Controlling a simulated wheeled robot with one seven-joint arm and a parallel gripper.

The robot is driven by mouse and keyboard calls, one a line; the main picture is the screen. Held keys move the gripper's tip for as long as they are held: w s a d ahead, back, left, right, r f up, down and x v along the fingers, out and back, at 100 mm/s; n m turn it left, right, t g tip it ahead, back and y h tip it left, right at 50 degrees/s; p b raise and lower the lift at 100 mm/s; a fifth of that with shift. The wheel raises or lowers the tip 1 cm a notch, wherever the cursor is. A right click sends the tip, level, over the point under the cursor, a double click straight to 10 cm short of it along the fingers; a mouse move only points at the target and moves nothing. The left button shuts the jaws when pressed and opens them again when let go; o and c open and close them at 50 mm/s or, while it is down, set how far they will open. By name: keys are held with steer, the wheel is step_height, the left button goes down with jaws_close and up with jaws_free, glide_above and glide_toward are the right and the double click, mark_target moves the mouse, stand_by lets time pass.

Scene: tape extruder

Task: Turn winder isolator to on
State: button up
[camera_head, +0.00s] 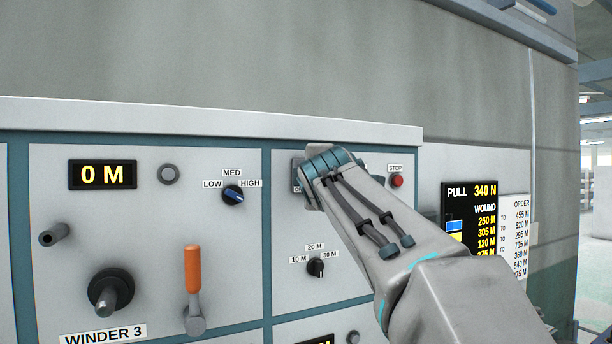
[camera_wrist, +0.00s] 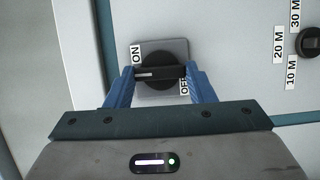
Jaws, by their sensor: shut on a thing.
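In the wrist view, the winder isolator is a black rotary knob (camera_wrist: 160,73) on a grey square plate (camera_wrist: 176,46). An ON label (camera_wrist: 136,54) is at the plate's left and an OFF label (camera_wrist: 184,87) at its lower right. The bar handle lies across the picture, with its pale mark at the left end, just below ON. My gripper (camera_wrist: 160,76) is shut on the handle, one blue finger at each end. In the head view, my gripper (camera_head: 312,192) is against the panel and hides most of the isolator.
The dial (camera_head: 316,267) marked 10 M to 30 M is below my gripper. A red STOP button (camera_head: 397,181) is close at its right. An orange-handled lever (camera_head: 193,270) and a black spindle (camera_head: 108,290) stick out at the left. A ledge (camera_head: 210,116) runs above the panel.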

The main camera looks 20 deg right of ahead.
steer(key=o, duration=1)
steer(key=shift+s, duration=0.1)
steer(key=b+v, duration=0.4)
steer(key=v, duration=0.9)
steer(key=shift+s+a, duration=0.1)
steer(key=shift+s, duration=0.25)
